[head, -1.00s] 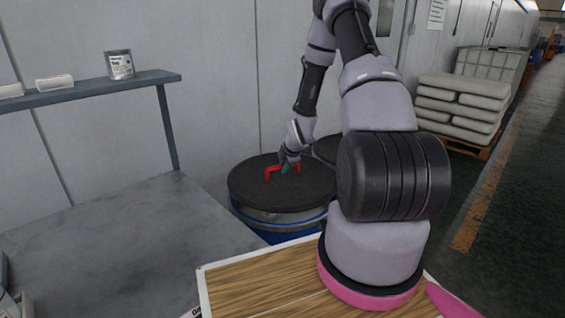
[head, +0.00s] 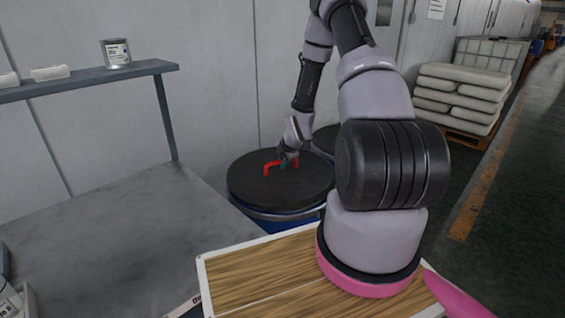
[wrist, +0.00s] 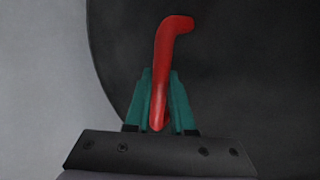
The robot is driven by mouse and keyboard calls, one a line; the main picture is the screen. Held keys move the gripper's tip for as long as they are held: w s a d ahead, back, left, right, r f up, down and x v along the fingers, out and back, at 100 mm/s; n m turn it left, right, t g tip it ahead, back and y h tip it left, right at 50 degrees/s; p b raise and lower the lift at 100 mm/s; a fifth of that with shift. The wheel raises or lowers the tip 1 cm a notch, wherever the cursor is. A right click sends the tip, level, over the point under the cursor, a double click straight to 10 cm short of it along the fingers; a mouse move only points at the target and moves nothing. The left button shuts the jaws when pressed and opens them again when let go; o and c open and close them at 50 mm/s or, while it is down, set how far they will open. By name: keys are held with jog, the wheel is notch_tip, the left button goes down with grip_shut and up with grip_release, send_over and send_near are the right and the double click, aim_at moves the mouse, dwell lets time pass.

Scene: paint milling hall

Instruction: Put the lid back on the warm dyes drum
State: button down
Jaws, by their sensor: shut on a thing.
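The round black lid (head: 247,186) has a red handle (head: 269,167) on top. My gripper (head: 287,158) is shut on this handle; in the wrist view the teal fingers (wrist: 160,98) close on both sides of the red handle (wrist: 172,38), above the dark lid (wrist: 245,75). The lid looks level and covers the top of the blue drum (head: 275,226), whose pale rim shows just under it. I cannot tell whether the lid is fully seated or a little above the rim. The drum's label is not readable.
Another dark-topped drum (head: 325,138) stands close behind, partly hidden by my arm. A grey bench (head: 110,225) lies to the left, with a shelf (head: 95,82) holding a can (head: 116,53). Stacked sacks (head: 460,95) stand at the right. The floor right of the drums looks clear.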

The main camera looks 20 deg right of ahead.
dwell(0.4)
jog(key=shift+f, duration=0.55)
jog(key=shift+f, duration=1)
dwell(0.5)
jog(key=c, duration=0.7)
grip_release()
jog(key=shift+s+f, duration=0.1)
jog(key=shift+s, duration=0.05)
jog(key=v, duration=1)
jog(key=shift+r, duration=0.45)
